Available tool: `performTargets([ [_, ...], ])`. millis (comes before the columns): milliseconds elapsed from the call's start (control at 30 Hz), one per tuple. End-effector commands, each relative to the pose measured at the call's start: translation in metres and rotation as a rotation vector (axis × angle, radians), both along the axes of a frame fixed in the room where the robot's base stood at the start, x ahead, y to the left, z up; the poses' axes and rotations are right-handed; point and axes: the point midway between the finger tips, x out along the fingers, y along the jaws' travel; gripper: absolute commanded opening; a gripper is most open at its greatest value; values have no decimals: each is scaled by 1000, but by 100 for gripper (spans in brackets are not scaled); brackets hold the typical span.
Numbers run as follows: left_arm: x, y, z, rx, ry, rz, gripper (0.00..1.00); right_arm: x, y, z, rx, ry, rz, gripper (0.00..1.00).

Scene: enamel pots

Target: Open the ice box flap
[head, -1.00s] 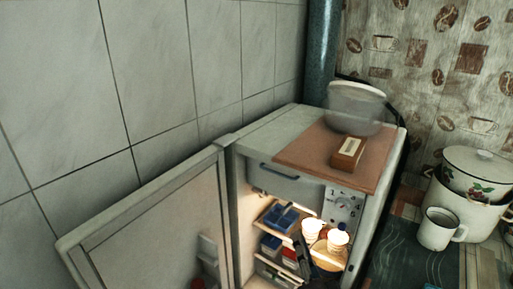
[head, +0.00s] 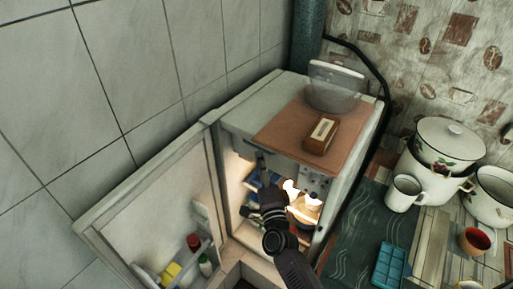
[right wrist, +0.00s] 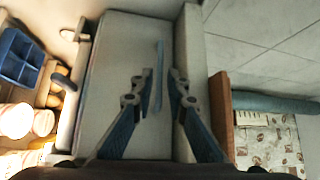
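The ice box flap (head: 236,145) is the pale panel at the top of the open fridge's inside. In the right wrist view the flap (right wrist: 118,60) shows as a flat panel with a blue-grey bar handle (right wrist: 158,80). My right gripper (head: 261,163) is in front of the flap. In the right wrist view its fingers (right wrist: 161,75) are apart, one on each side of the handle; I cannot tell whether they touch it. My left gripper is not in view.
The fridge door (head: 155,205) stands open to the left, with bottles in its shelf. Below the flap are lit shelves with blue trays (right wrist: 20,55) and white tubs (right wrist: 15,120). A brown box (head: 321,134) and a clear bowl (head: 334,95) stand on top. Pots (head: 440,160) are right.

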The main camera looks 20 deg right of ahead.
Motion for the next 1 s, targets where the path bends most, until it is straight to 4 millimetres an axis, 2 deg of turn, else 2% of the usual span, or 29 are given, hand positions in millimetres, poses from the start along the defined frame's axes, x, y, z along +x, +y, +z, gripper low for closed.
performTargets([
  [100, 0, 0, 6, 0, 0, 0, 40, 19, -2, 5, -2, -1, 0, 14],
  [300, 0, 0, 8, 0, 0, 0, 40, 37, -4, 6, 0, 0, 1, 14],
  [667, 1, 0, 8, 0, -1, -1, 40, 42, -5, 6, -1, 0, 1, 14],
  [800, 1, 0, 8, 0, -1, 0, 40, 42, -5, 5, -1, 1, 1, 0],
  [1000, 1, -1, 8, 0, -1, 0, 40, 41, -5, 5, -1, 1, 1, 0],
])
